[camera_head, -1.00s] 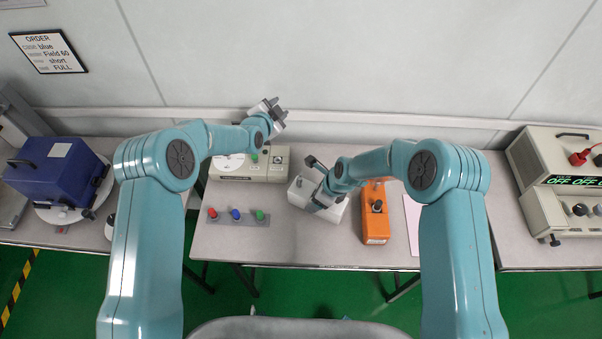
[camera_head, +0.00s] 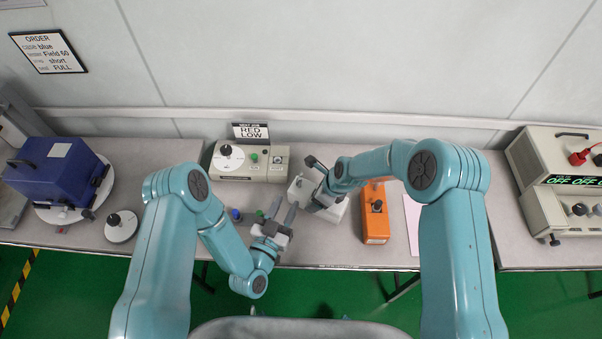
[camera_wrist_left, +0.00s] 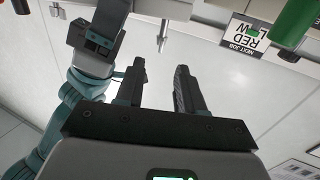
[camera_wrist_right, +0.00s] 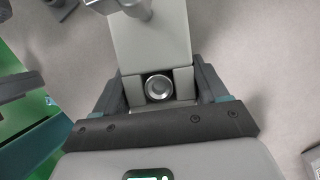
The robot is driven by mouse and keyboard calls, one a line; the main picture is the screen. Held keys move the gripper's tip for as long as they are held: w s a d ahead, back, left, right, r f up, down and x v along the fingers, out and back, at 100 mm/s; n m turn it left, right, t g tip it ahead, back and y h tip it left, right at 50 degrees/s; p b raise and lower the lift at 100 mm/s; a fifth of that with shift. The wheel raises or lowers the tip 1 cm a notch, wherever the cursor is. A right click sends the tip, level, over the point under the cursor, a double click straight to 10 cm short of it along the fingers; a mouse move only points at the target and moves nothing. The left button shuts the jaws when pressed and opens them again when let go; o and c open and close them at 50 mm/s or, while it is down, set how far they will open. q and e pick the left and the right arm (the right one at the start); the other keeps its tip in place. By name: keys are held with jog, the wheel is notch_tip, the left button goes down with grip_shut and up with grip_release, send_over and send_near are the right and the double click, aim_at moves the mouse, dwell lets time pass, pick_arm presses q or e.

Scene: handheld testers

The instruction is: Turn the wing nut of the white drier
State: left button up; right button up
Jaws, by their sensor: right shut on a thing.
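The white drier (camera_head: 334,211) is a pale box on the middle of the bench. My right gripper (camera_head: 322,193) is shut on it; the right wrist view shows the pale body (camera_wrist_right: 150,45) between the jaws, with a round silver part at its near end. I cannot clearly make out the wing nut in any view. My left gripper (camera_head: 284,210) is open and empty, just left of the drier and apart from it. The left wrist view shows its two fingers (camera_wrist_left: 158,70) spread, with a thin metal post beyond them.
An orange tester (camera_head: 376,222) stands close right of the drier. A beige unit (camera_head: 232,176) with a dial stands behind left, under a RED LOW sign (camera_head: 250,131). A blue case (camera_head: 55,175) stands far left.

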aim_at(299, 179)
pick_arm(q)
jog(key=x, duration=1.1)
jog(key=shift+w, duration=0.1)
